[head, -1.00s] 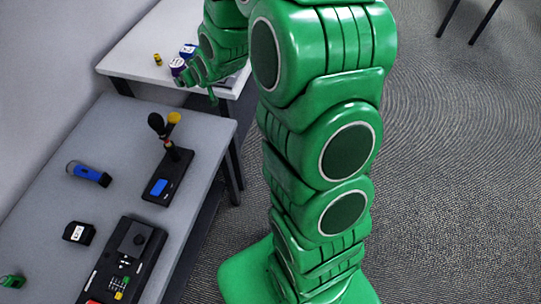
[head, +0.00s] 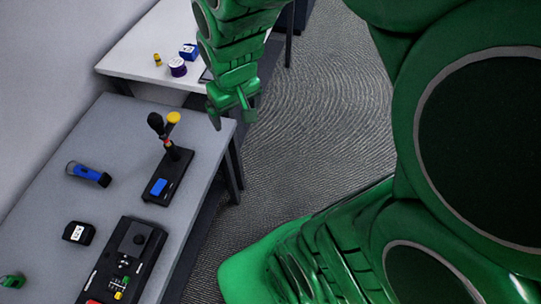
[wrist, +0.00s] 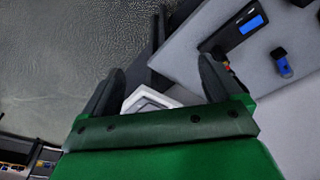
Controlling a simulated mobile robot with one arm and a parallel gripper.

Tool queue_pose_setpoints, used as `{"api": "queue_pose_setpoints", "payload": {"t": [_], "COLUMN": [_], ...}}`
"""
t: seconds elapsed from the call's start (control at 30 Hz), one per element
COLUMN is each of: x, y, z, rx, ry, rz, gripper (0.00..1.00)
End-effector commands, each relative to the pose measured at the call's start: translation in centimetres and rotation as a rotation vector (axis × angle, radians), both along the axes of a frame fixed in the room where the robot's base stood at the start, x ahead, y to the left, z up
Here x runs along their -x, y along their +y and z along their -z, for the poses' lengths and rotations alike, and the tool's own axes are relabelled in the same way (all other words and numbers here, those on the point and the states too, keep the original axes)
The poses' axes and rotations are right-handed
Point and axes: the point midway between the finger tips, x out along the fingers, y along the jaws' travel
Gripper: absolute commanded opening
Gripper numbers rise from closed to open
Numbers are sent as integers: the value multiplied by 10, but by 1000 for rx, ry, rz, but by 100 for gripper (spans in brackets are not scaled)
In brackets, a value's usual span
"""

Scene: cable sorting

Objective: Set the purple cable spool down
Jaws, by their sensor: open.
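The purple cable spool (head: 178,67) stands on the white table (head: 135,62) at the back in the head view, with its pale top face up. My gripper (head: 230,118) is in front of that table and to the right of the spool, clear of it, pointing down near the corner of the grey table. Its fingers are apart and empty. In the wrist view my gripper (wrist: 158,85) also shows open, with nothing between the fingertips. The spool does not show in the wrist view.
A blue box (head: 188,51) and a small yellow item (head: 157,60) stand near the spool. The grey table (head: 120,160) holds a black device with a blue screen (head: 160,187), a blue-black tool (head: 90,174), a black box (head: 78,233) and a control panel (head: 125,262). Carpet lies right.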

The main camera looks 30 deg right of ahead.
Motion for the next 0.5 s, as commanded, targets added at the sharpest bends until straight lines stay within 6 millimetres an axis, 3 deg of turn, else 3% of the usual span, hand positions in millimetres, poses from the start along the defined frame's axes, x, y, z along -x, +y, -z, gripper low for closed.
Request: {"api": "queue_pose_setpoints", "payload": {"t": [0.3, 0.5], "x": [114, 161], "y": [2, 4], "z": [-33, -45], "rx": [0, -4], "ry": [211, 299], "rz": [59, 82], "gripper": [92, 92]}}
